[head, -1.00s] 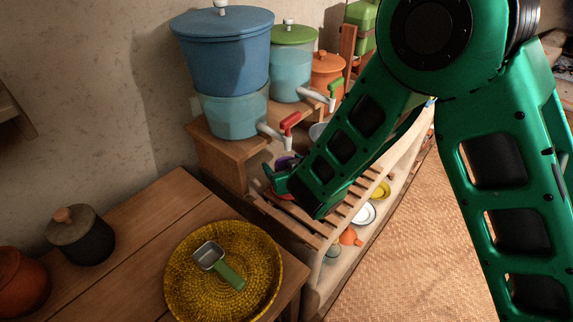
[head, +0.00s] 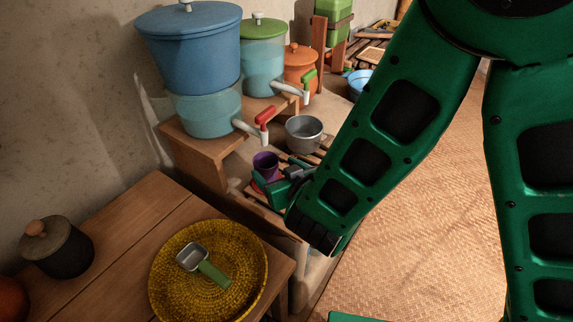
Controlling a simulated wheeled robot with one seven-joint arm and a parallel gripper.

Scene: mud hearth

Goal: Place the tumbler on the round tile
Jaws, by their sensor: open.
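A purple tumbler (head: 265,163) stands upright on the slatted shelf below the water dispensers. A red thing (head: 257,181), perhaps the round tile, shows in small patches at the tumbler's foot. It is mostly hidden, and I cannot tell its shape or whether the tumbler rests on it. My gripper (head: 277,182) is open, low beside the tumbler at its front right. No tumbler is visibly lifted in it. My forearm hides part of the shelf, and I cannot tell whether a finger touches the tumbler.
A grey metal pot (head: 304,133) stands behind my gripper. A blue dispenser (head: 205,105) with a red tap (head: 264,117) overhangs the shelf's left side. A yellow woven tray (head: 178,292) holding a green-handled scoop (head: 211,269) lies on the near table. Woven floor is clear at right.

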